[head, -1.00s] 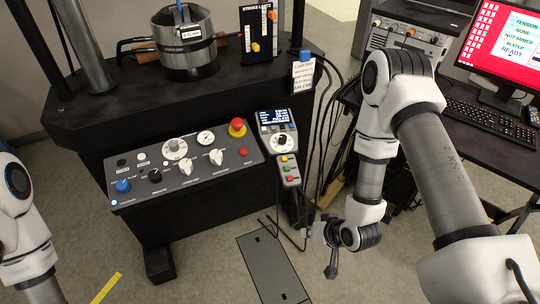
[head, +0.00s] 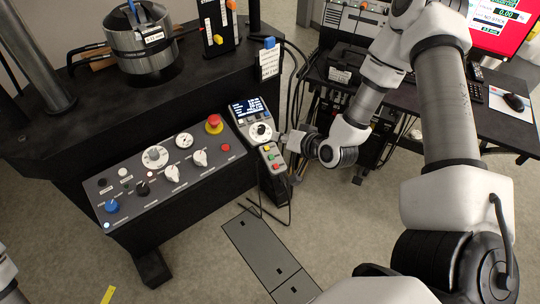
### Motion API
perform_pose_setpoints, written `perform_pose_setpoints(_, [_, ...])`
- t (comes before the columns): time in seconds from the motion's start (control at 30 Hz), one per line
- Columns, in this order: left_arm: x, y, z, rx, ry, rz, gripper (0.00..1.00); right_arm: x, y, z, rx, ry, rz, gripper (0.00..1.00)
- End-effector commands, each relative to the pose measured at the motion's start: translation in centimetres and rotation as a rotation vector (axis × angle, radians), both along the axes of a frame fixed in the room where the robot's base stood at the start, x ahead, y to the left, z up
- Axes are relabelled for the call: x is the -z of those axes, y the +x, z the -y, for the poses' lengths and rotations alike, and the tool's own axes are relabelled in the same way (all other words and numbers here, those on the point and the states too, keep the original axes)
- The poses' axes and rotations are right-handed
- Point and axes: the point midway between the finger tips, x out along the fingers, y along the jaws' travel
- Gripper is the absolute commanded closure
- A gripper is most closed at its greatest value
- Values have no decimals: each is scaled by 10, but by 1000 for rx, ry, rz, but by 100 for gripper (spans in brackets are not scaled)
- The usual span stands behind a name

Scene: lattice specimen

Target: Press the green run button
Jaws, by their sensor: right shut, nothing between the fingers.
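The green run button (head: 272,157) is one of several small coloured buttons on a narrow grey handset box, below a control unit with a screen, at the right end of the machine's panel. My right gripper (head: 289,140) is shut and empty. Its tip appears in the picture just up and right of the button, beside the control unit. I cannot tell how high it is above the box, or whether it touches anything. Of my left arm only a small piece shows at the lower left edge; its gripper is out of view.
The sloped panel (head: 205,185) carries knobs, gauges and a red emergency stop (head: 214,124). Black cables hang behind and below the handset. A desk (head: 470,125) with a monitor and mouse stands at the right. A grey plate (head: 262,250) lies on the floor.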

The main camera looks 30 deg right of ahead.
Motion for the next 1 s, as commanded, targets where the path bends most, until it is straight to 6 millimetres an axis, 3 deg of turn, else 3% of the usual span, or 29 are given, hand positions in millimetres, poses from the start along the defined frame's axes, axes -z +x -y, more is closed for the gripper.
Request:
perform_pose_setpoints(0.17, [14, 0, 0, 0, 0, 0, 100, 14, 3, 0, 0, -1, 0, 100])
perform_pose_setpoints(0.63, [77, 0, 0, 0, 0, 0, 100, 80, 19, -2, -1, -1, -2, 100])
perform_pose_setpoints(1.0, [82, 0, 0, 0, 0, 0, 100, 85, 22, -2, 0, 0, -1, 100])
